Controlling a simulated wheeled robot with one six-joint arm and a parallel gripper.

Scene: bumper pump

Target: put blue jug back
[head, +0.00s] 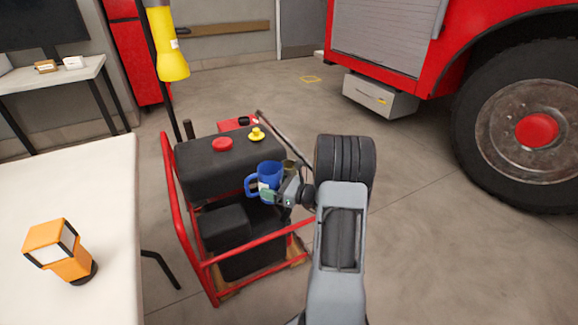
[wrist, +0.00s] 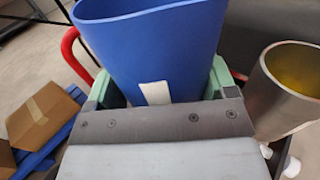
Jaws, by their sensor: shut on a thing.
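The blue jug (head: 268,174) is upright, with its handle to the left, in front of the black pump tank in the head view. My gripper (head: 268,193) is shut on the jug. In the wrist view the jug (wrist: 150,45) fills the upper middle, with a pale label on its side. The green fingers of my gripper (wrist: 160,90) lie on both sides of it. I cannot tell whether the jug's base touches anything; it is hidden by the gripper.
The pump has a red tube frame (head: 212,276), a black tank (head: 205,168), a red cap and a yellow knob (head: 257,134). A metal cylinder (wrist: 285,95) stands right of the jug. A white table (head: 70,190) with an orange lamp (head: 62,250) is at left. A fire truck (head: 400,40) stands behind right.

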